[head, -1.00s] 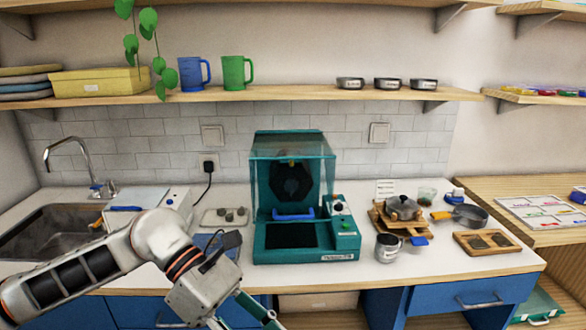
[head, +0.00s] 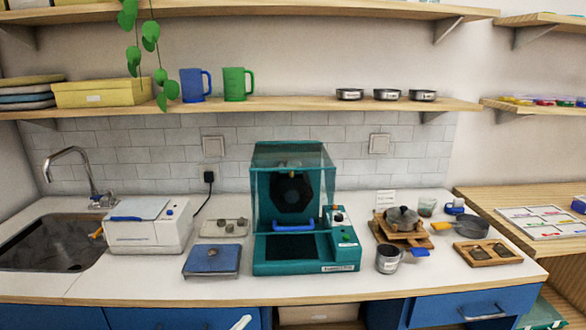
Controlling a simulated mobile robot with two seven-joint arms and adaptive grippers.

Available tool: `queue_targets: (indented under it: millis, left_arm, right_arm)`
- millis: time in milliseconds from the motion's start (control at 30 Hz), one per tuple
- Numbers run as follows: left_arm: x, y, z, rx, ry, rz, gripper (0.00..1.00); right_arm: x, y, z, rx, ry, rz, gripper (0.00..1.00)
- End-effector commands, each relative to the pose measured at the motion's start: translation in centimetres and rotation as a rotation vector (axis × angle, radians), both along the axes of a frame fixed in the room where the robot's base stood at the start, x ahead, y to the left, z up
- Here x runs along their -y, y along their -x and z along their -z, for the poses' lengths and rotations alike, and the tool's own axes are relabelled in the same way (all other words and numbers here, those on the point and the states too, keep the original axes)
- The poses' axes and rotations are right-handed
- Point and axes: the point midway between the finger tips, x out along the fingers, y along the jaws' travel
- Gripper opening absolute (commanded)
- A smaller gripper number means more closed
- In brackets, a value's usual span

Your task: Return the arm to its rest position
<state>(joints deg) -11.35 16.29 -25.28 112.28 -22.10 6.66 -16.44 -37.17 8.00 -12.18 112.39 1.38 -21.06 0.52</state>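Only a small pale tip (head: 242,322) shows at the bottom edge of the head view, in front of the counter's front edge. It looks like the end of my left gripper. The rest of that gripper and its arm are out of view, and I cannot tell whether it is open or shut. Nothing shows in it. My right gripper is not in view.
On the counter stand a white box (head: 148,232), a blue pad (head: 212,260), a teal machine (head: 310,267), a metal cup (head: 388,259), a lidded pot (head: 402,218) and a pan (head: 470,228). A sink (head: 45,250) is at left.

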Motion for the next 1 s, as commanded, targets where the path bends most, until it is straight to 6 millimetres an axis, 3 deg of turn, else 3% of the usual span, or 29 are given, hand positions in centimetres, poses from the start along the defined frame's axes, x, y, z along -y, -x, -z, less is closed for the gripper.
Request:
queue_targets:
  millis: [33, 200, 300, 400, 600, 1000]
  left_arm:
    - [-1.5, 0.8, 3.4, -0.124, 0.043, -0.052, 0.38]
    - [-6.2, 4.9, 13.3, -0.482, 0.164, -0.213, 0.38]
    - [-8.4, 8.3, 18.2, -0.656, 0.222, -0.295, 0.38]
    - [-10.0, 11.5, 21.7, -0.791, 0.265, -0.361, 0.38]
    - [-11.4, 15.1, 25.0, -0.923, 0.311, -0.429, 0.38]
    - [-11.6, 15.4, 25.2, -0.934, 0.312, -0.435, 0.38]
  right_arm:
    - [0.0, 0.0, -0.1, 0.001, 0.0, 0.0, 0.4]
    - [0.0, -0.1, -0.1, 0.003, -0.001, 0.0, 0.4]
    - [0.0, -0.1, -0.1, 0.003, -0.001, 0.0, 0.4]
    - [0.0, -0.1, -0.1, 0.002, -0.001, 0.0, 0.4]
    - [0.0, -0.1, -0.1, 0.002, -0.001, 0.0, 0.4]
    - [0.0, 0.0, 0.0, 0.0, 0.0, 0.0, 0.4]
